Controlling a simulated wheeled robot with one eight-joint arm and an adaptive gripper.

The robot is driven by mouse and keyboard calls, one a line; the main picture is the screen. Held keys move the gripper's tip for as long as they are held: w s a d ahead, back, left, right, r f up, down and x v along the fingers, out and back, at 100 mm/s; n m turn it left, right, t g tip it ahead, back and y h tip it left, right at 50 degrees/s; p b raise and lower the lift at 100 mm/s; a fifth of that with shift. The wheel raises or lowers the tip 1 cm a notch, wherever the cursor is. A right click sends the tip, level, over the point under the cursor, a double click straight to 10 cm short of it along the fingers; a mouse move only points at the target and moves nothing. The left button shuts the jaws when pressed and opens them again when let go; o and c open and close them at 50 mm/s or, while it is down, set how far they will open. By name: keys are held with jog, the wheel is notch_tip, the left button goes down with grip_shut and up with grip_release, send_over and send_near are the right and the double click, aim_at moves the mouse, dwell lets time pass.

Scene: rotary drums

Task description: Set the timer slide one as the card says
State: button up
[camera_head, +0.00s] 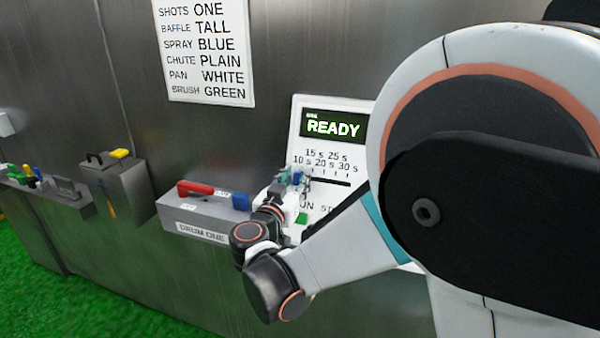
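The timer panel (300,112) is a white board on the steel wall, with a screen reading "READY". Below it is a scale marked 10 s, 15 s, 20 s, 25 s and 30 s above a dark slot (335,181). My gripper (296,178) is at the slot's left part, near the 10 s end, and covers it. Small blue and teal parts show there; I cannot tell whether one is the slide's knob. Whether the fingers are shut is too small to tell. The card (207,50) reads shots one, baffle tall, spray blue, chute plain, pan white, brush green; no time shows on it.
Below the scale is a green button (302,217) with partly hidden lettering. A grey box marked "DRUM ONE" (200,225) with a red handle (195,188) and a blue block (240,201) is left of my gripper. My arm hides the panel's right side.

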jog(key=shift+c, duration=0.5)
grip_shut()
jog(key=shift+d, duration=0.1)
jog(key=shift+s+d+b, duration=0.1)
jog(key=shift+s+d, duration=0.25)
jog(key=shift+d, duration=0.55)
jog(key=shift+s+d+b, duration=0.1)
jog(key=shift+s+d, duration=0.25)
jog(key=shift+d, duration=0.55)
jog(key=shift+s+d+b, duration=0.1)
jog(key=shift+s+d, duration=0.25)
jog(key=shift+d, duration=0.55)
jog(key=shift+o, duration=0.5)
grip_release()
